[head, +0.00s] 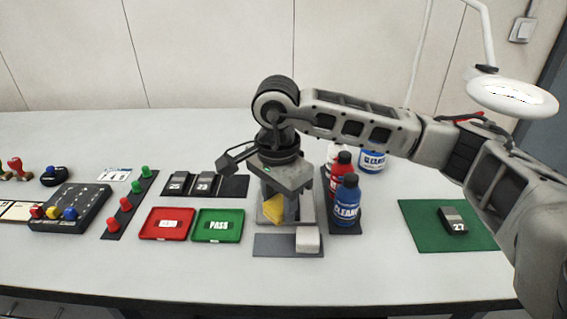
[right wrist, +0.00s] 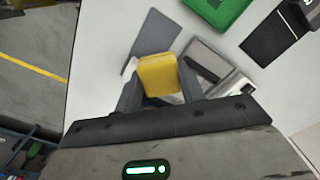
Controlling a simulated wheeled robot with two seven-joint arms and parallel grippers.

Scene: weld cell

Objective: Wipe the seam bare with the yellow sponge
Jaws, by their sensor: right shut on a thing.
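The yellow sponge (head: 274,211) is held between the fingers of my right gripper (head: 278,194), just above or at a grey metal piece (head: 306,210). In the right wrist view the sponge (right wrist: 158,75) sits between the two fingers of my right gripper (right wrist: 158,92), with the grey metal piece (right wrist: 208,58) beside it. The gripper and sponge hide part of the metal piece in the head view. I cannot make out the seam, nor tell whether the sponge touches the metal. My left gripper is in neither view.
A dark grey mat (head: 275,246) with a pale block (head: 308,239) lies in front. A blue bottle (head: 346,203) and red bottle (head: 339,178) stand close right. A green PASS tray (head: 218,226) and red tray (head: 167,224) are left. A green mat (head: 420,226) lies far right.

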